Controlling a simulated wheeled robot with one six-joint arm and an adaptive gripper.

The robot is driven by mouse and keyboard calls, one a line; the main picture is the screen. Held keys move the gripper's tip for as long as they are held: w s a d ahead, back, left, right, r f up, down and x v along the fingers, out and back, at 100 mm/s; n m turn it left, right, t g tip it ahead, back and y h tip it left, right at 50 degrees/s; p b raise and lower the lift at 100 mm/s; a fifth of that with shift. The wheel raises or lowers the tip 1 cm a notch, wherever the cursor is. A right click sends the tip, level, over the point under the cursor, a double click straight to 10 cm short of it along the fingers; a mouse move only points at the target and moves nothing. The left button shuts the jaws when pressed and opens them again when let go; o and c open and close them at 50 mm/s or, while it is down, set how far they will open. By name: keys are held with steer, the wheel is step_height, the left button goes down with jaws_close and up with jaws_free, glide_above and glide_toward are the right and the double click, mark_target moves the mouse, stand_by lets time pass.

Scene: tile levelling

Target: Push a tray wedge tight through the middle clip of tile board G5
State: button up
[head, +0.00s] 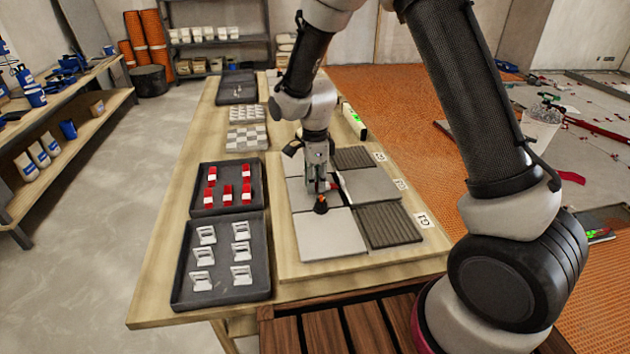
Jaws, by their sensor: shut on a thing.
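The tile board (352,266) lies on the workbench, with smooth grey tiles and dark ribbed tiles on it. Small white labels stand along its right edge; the nearest label (424,219) is too small to read surely. My gripper (321,192) points down over the middle of the board, at the joint between the tiles. It is shut on what looks like a red wedge (334,184), of which only a sliver shows. The middle clip is hidden behind the gripper, so I cannot tell how the wedge sits in it. More red wedges (246,194) lie in a dark tray (227,209).
A nearer dark tray (216,298) left of the board holds several white clips (241,274). Checkered tile stacks (247,138) and another dark tray (237,89) stand farther back. A pale box with a green mark (354,122) stands behind the board. The bench's left edge is clear.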

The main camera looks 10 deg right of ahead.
mark_target(327, 185)
steer(key=shift+d, duration=0.25)
steer(key=shift+d, duration=0.85)
steer(key=shift+d, duration=0.65)
stand_by(0.8)
steer(key=o, duration=0.8)
